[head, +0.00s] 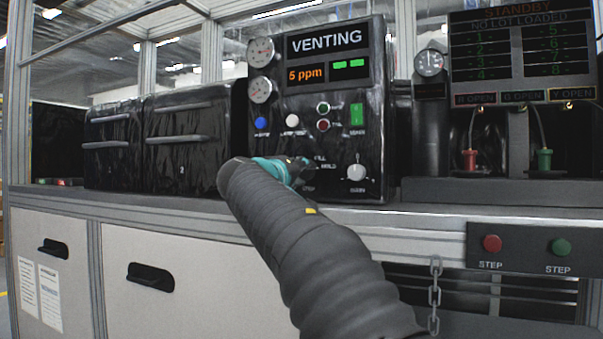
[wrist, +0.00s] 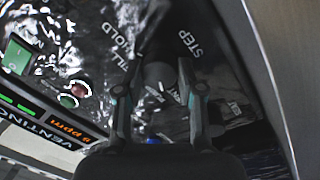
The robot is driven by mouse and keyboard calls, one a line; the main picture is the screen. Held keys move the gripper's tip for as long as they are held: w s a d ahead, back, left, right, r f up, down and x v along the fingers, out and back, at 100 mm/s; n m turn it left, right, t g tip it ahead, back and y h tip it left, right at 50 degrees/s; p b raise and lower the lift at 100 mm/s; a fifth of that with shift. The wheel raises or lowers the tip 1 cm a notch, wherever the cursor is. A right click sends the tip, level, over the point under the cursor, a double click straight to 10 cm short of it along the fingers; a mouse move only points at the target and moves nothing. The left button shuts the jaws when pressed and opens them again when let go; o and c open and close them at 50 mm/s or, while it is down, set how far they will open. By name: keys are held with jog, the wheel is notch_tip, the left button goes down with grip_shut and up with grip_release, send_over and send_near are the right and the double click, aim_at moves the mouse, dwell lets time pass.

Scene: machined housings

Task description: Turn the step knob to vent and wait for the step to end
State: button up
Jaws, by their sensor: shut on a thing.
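The step knob (wrist: 160,74) is a dark knob on the black panel, between the fingers of my gripper (wrist: 154,84) in the wrist view. My gripper is shut on it. The labels FILL, HOLD and STEP show around the knob, but its exact pointer position is hard to read. In the head view my gripper (head: 300,166) is at the panel's lower left and my arm hides most of the knob. The panel's display (head: 328,55) reads VENTING and 5 ppm, with two green bars beside it.
A pale knob (head: 357,172) sits to the right of my gripper. Blue and white buttons (head: 292,121) are above it. Two gauges (head: 260,52) are at the panel's upper left. A status board (head: 520,45) reads STANDBY. Red and green STEP buttons (head: 492,243) are on the bench front.

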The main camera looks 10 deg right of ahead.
jog(key=shift+n, duration=0.6)
jog(key=o, duration=1.1)
jog(key=shift+o, duration=0.2)
jog(key=shift+a, duration=0.1)
jog(key=v, duration=1.1)
jog(key=shift+s+a, duration=0.2)
jog(key=shift+s, duration=0.15)
